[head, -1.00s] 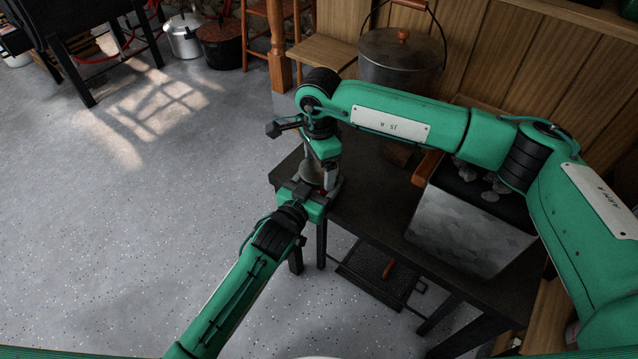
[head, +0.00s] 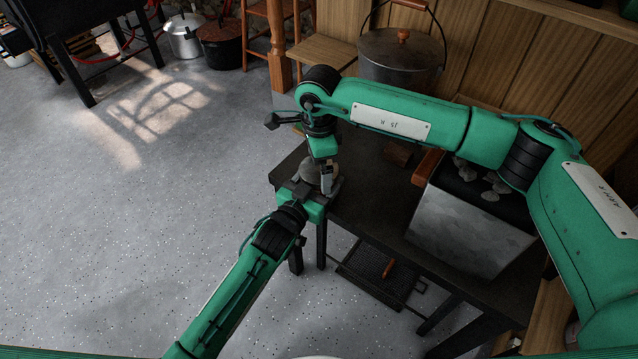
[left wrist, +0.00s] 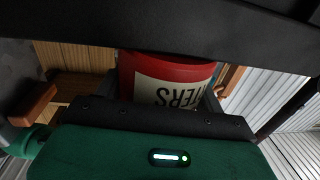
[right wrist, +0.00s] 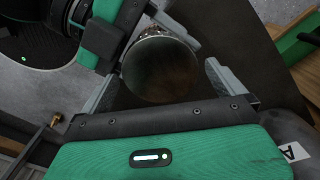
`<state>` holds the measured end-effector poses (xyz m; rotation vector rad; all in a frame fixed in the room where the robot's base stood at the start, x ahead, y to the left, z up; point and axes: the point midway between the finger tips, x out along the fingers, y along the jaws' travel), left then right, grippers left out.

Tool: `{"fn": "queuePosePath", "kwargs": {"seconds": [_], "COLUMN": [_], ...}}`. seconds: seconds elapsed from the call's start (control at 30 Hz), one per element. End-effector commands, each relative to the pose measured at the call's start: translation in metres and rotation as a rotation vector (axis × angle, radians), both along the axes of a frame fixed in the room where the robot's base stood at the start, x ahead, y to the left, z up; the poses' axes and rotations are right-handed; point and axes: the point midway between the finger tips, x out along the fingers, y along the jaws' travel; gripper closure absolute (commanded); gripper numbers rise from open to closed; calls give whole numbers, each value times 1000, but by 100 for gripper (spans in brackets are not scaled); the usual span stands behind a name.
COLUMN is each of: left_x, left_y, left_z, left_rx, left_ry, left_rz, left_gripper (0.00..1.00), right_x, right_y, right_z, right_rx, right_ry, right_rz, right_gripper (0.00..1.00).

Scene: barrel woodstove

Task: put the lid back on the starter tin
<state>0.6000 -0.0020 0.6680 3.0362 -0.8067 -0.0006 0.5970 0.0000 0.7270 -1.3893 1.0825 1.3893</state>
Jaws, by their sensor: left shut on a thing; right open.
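The starter tin (left wrist: 165,75), red with a cream label ending in "TERS", is between my left gripper's fingers (left wrist: 170,95) and fills the middle of the left wrist view. The left gripper (head: 314,190) is shut on it at the near-left end of the dark table. The round grey lid (right wrist: 160,70) lies over the tin's top in the right wrist view. A strip of brownish texture shows at its upper edge; I cannot tell whether it is fully seated. My right gripper (right wrist: 160,82) is open above, its fingers either side of the lid, apparently clear of it.
The dark table (head: 365,205) holds a grey metal box (head: 465,230) at the right. A large lidded pot (head: 400,60) stands behind. A black grate (head: 375,275) lies low beneath the table. The floor at left is open.

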Motion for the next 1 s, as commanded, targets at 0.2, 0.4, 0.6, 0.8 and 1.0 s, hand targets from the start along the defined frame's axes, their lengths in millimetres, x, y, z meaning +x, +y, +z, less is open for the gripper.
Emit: {"fn": "queuePosePath", "kwargs": {"seconds": [0.2,0.4,0.6,0.8,1.0], "left_x": [0,0,0,0,0], "left_y": [0,0,0,0,0], "left_z": [0,0,0,0,0], "left_rx": [0,0,0,0,0], "left_ry": [1,0,0,0,0], "left_rz": [0,0,0,0,0], "left_gripper": [94,94,94,94,94], "right_x": [1,0,0,1,1], "right_y": [0,0,0,0,0], "right_z": [29,40,40,47,60], "right_rx": [1,0,0,1,0], "right_ry": [-3,0,0,-3,-2], "right_rz": [0,0,2,118,389], "right_gripper": [0,0,1,1,1]}}
